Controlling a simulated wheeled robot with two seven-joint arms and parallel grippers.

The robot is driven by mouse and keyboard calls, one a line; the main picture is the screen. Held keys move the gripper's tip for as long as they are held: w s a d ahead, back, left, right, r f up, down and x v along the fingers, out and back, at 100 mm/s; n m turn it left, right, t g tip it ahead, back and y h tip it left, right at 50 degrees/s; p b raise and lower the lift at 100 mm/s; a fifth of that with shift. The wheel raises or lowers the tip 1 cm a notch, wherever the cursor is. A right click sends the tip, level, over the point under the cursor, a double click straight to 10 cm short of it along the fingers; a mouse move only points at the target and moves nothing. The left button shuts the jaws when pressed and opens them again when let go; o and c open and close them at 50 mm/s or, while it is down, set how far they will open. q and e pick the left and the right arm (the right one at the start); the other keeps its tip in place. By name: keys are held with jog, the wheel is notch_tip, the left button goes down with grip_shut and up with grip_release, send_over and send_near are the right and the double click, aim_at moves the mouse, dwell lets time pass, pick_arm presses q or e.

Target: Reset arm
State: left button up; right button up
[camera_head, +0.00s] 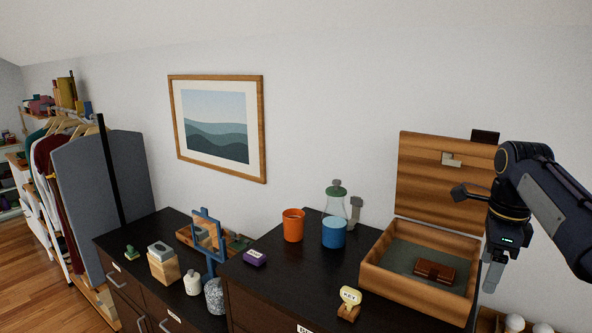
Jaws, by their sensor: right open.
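My right arm comes in from the right edge. Its gripper (493,274) points down beside the right side of the open wooden box (408,281), apart from anything I can see it holding. The gripper is open and empty; its fingers show only in part. The box stands on the dark dresser (290,284) with its lid (440,180) raised against the wall. A brown wallet-like item (434,272) lies inside it. My left gripper is not in view.
An orange cup (293,226), a flask with a blue base (334,232), a purple box (255,258) and a small yellow-topped stand (349,300) stand on the dresser. A blue-framed mirror (207,238) stands on the lower dresser at left. Free air lies above the dresser's middle.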

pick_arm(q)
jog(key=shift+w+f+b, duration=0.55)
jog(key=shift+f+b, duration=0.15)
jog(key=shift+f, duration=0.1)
pick_arm(e)
jog(key=s+a+f+n+t+y, duration=0.2)
jog(key=s+a+f+n, duration=0.6)
jog(key=s+a+n, duration=0.2)
jog(key=s+a+f+n+t+y, duration=0.1)
jog(key=s+a+f+n+t, duration=0.2)
jog(key=s+a+f+n, duration=0.5)
jog(key=s+a+n, duration=0.2)
jog(key=a+n, duration=0.1)
jog(key=n, duration=0.2)
jog(key=shift+s+y, duration=0.15)
jog(key=shift+y, duration=0.25)
